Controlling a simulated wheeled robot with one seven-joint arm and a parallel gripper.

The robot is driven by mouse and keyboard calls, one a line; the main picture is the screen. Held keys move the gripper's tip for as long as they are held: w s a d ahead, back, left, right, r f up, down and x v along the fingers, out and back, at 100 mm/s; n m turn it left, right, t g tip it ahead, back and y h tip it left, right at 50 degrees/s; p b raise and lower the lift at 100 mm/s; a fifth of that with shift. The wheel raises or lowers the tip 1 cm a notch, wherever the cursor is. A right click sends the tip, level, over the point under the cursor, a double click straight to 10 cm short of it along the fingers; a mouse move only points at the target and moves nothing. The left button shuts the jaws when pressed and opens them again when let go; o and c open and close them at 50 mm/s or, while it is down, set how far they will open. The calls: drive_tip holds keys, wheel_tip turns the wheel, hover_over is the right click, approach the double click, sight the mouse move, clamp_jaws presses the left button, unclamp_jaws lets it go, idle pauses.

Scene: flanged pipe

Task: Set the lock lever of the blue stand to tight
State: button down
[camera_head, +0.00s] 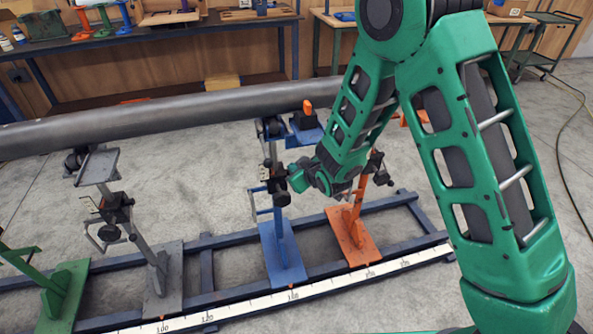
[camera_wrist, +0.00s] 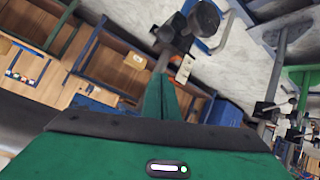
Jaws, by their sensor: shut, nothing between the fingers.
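The blue stand (camera_head: 283,252) is upright on the floor frame in the head view, its post rising toward the grey pipe. A dark clamp block with a knob (camera_head: 279,187) sits partway up its post. My green gripper (camera_head: 297,179) is beside that clamp, on its right; I cannot tell whether they touch. In the wrist view the fingers of my gripper (camera_wrist: 166,84) are together, with a dark round knob (camera_wrist: 204,18) and blue parts just beyond the tips. The lock lever itself and its setting are too small to make out.
The long grey pipe (camera_head: 160,122) crosses above the stands. An orange stand (camera_head: 352,238) is close on the right, a grey stand (camera_head: 163,275) and a green stand (camera_head: 62,290) on the left. A white scale (camera_head: 240,306) runs along the frame. Workbenches (camera_head: 160,32) stand behind.

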drive_tip(key=shift+w+f, duration=0.5)
drive_tip(key=shift+f, duration=0.5)
drive_tip(key=shift+w+f, duration=0.5)
drive_tip(key=shift+f, duration=0.45)
drive_tip(key=shift+w+f, duration=0.5)
drive_tip(key=shift+f, duration=0.5)
drive_tip(key=shift+a+f, duration=0.1)
drive_tip(key=shift+a, duration=0.05)
